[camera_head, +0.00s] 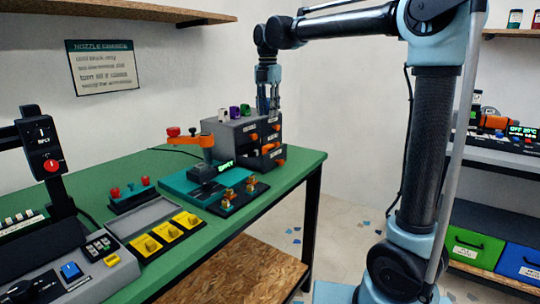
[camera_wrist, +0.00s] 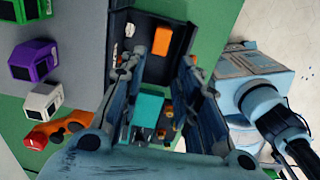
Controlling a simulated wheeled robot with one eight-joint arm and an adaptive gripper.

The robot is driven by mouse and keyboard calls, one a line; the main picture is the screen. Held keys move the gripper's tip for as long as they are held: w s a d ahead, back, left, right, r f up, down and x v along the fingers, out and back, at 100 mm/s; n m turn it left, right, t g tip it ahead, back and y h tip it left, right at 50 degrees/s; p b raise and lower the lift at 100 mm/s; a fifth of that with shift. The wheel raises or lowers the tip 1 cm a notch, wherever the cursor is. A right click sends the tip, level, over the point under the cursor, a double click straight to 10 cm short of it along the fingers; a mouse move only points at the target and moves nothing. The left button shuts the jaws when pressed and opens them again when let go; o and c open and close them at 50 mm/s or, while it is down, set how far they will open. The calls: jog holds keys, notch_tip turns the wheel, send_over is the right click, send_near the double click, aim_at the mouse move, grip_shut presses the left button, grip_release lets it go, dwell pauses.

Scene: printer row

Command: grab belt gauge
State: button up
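No label in view names the belt gauge. In the wrist view the white (camera_wrist: 42,101), purple (camera_wrist: 35,60) and green (camera_wrist: 30,10) gadgets lie at the left, outside my fingers. I cannot tell whether one is the gauge. My gripper (camera_head: 267,108) points down above the cabinet's right side. Its fingers (camera_wrist: 160,90) are apart, with nothing visibly held between them.
The green table (camera_head: 150,165) carries an orange-armed fixture (camera_head: 206,152), a teal box with red knobs (camera_head: 132,196) and yellow switches (camera_head: 165,235). The cabinet front has several orange drawer handles. At right, a shelf holds green (camera_head: 474,248) and blue (camera_head: 522,263) bins.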

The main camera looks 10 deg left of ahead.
aim_at(269, 145)
notch_tip(269, 145, down, 15)
jog(key=shift+d+f, duration=0.15)
jog(key=shift+s, duration=0.1)
grip_shut()
dwell(0.4)
